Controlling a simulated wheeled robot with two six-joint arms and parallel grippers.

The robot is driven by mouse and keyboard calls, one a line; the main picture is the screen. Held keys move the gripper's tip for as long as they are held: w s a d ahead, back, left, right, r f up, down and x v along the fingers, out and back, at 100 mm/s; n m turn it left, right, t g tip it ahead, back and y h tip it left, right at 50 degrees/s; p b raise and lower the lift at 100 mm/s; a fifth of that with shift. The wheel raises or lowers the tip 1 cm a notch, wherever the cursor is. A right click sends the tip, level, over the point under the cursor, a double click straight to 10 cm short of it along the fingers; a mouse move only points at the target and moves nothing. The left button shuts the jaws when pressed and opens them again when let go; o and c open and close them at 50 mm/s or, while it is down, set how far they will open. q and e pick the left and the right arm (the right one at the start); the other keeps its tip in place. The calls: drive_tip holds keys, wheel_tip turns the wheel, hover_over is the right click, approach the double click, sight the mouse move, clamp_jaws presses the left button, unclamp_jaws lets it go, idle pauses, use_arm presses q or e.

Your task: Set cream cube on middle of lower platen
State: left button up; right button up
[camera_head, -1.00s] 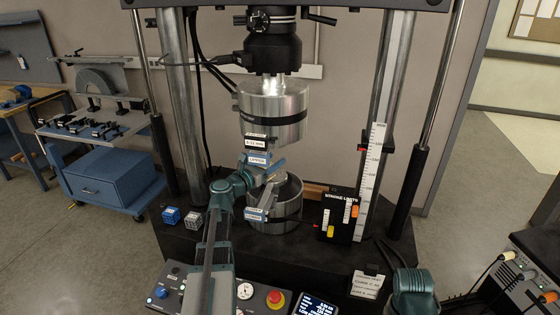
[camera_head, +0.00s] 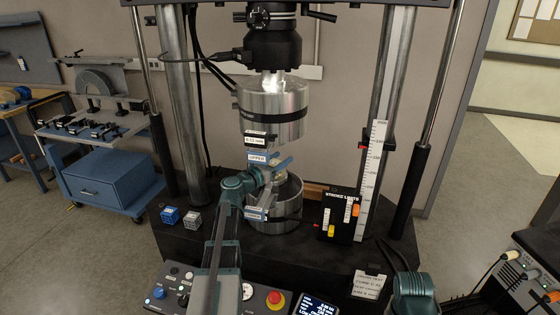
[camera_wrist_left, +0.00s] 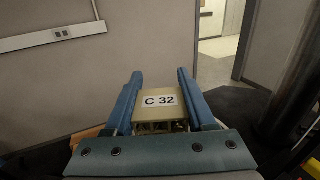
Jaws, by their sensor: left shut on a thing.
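The cream cube (camera_wrist_left: 160,108), labelled C 32, sits between the two blue fingers of my left gripper (camera_wrist_left: 160,92) in the left wrist view. The fingers are shut on its sides. In the head view my left gripper (camera_head: 274,166) is in the gap between the upper platen (camera_head: 273,108) and the lower platen (camera_head: 289,222), above the lower one. The cube is too small and hidden to make out there. The lower platen is a silver cylinder with a dark band, partly covered by my left arm. My right gripper is out of view.
Two small cubes, one blue (camera_head: 170,215) and one grey (camera_head: 193,219), stand on the black base left of the lower platen. A black stroke limits box (camera_head: 340,215) and white scale (camera_head: 371,180) stand to its right. A control panel with a red button (camera_head: 275,299) is in front.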

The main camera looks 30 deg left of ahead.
use_arm(q)
drive_tip(key=o, duration=1.3)
drive_tip(key=shift+s+r+p, duration=0.15)
drive_tip(key=shift+r+p, duration=0.05)
drive_tip(key=shift+p, duration=0.1)
drive_tip(key=s, duration=0.4)
drive_tip(key=s+a, duration=0.1)
drive_tip(key=s, duration=0.6)
drive_tip(key=shift+s+a+f, duration=0.1)
drive_tip(key=shift+s+a, duration=0.2)
drive_tip(key=shift+a, duration=0.1)
drive_tip(key=shift+s, duration=0.1)
